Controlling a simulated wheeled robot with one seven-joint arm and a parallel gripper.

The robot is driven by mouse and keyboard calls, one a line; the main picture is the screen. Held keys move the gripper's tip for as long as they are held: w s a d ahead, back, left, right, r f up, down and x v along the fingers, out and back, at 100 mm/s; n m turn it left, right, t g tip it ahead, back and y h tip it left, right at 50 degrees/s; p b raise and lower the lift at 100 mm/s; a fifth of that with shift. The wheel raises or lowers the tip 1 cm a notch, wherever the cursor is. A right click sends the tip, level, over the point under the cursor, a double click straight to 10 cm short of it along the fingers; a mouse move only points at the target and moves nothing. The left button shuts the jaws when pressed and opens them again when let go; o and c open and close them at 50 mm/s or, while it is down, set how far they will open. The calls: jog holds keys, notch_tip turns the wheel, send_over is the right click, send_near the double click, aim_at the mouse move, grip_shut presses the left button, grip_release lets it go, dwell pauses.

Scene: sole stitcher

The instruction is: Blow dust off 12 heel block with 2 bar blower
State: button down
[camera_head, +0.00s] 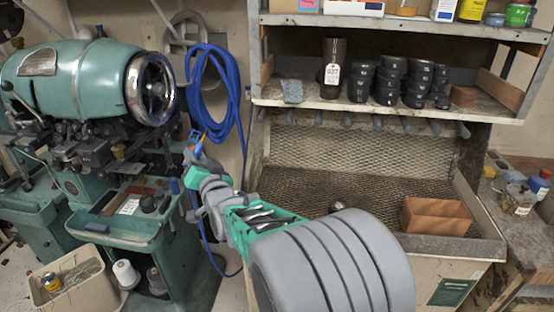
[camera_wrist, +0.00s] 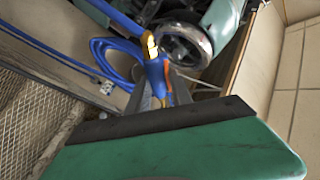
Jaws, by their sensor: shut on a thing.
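My gripper (camera_head: 190,158) is shut on a blue and orange air blower (camera_head: 199,143), in front of the wall left of the shelf. In the wrist view the blower (camera_wrist: 154,68) stands between the grey fingers of my gripper (camera_wrist: 158,95), with its yellow and orange part showing. Several stacks of black heel blocks (camera_head: 389,82) with small white marks stand on the lower shelf, to the right of and apart from my gripper. I cannot read which is 12. The "2 bar" setting is not readable.
A blue hose coil (camera_head: 214,95) hangs on the wall behind my gripper. A green stitching machine (camera_head: 75,80) stands left. A mesh-lined bench (camera_head: 360,150) lies under the shelf (camera_head: 285,98), with a brown box (camera_head: 436,216). A tagged dark cylinder (camera_head: 333,55) stands beside the blocks.

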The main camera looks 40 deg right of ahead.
jog(key=s+d+f+m+g+b, duration=0.1)
jog(key=s+d+f+m+g, duration=0.1)
jog(key=d+m, duration=0.5)
jog(key=s+d+f+m+g+h+b, duration=0.1)
jog(key=s+d+f+m+g+b, duration=0.1)
jog(key=s+d+m, duration=0.3)
jog(key=s+d+f+m+g+h+b, duration=0.1)
jog(key=s+d+f+m+b, duration=0.1)
jog(key=d+m, duration=0.7)
jog(key=shift+s+d+f+g, duration=0.4)
jog(key=shift+s+d+f, duration=0.3)
jog(key=shift+s+d, duration=0.4)
jog(key=shift+w, duration=0.1)
